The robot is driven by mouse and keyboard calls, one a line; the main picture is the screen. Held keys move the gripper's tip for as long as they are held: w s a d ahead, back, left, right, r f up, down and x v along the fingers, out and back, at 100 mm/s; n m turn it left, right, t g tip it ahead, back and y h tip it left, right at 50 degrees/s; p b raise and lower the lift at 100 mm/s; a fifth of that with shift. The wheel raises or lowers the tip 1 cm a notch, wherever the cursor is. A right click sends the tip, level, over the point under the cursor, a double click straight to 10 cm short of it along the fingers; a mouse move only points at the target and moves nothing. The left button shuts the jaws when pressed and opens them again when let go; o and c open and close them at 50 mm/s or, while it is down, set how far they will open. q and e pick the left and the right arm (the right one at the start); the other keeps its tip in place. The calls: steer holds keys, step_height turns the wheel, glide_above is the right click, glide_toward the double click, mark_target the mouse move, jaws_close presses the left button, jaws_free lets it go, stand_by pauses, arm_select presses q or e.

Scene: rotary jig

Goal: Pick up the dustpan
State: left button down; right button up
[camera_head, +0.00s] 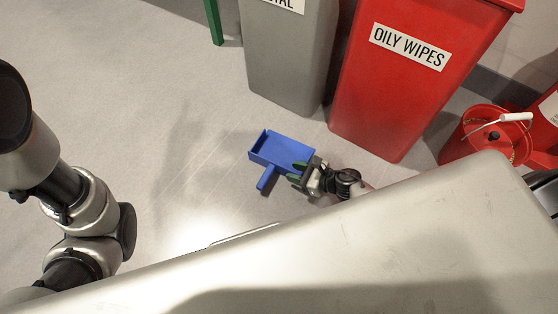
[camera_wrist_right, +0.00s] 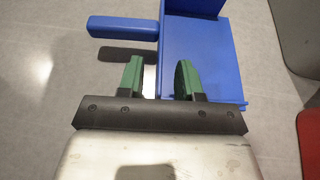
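The blue dustpan (camera_head: 281,149) lies on the floor in the head view, its short handle (camera_head: 266,178) pointing toward the lower left. In the right wrist view the dustpan's tray (camera_wrist_right: 205,55) fills the upper right and its handle (camera_wrist_right: 122,28) sticks out to the left, above its shadow. My right gripper (camera_head: 298,174) is at the dustpan's near side in the head view. In the wrist view its green fingers (camera_wrist_right: 160,80) are apart with nothing gripped between them; the right finger overlaps the tray in the picture. Whether it touches is unclear. My left gripper is out of view.
A grey bin (camera_head: 285,60) and a red bin (camera_head: 400,95) labelled OILY WIPES stand behind the dustpan. A red bucket (camera_head: 470,140) with a white-gripped handle is at the right. The floor (camera_head: 160,130) left of the dustpan is clear.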

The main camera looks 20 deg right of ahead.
steer(key=shift+x, duration=1.15)
jaws_close()
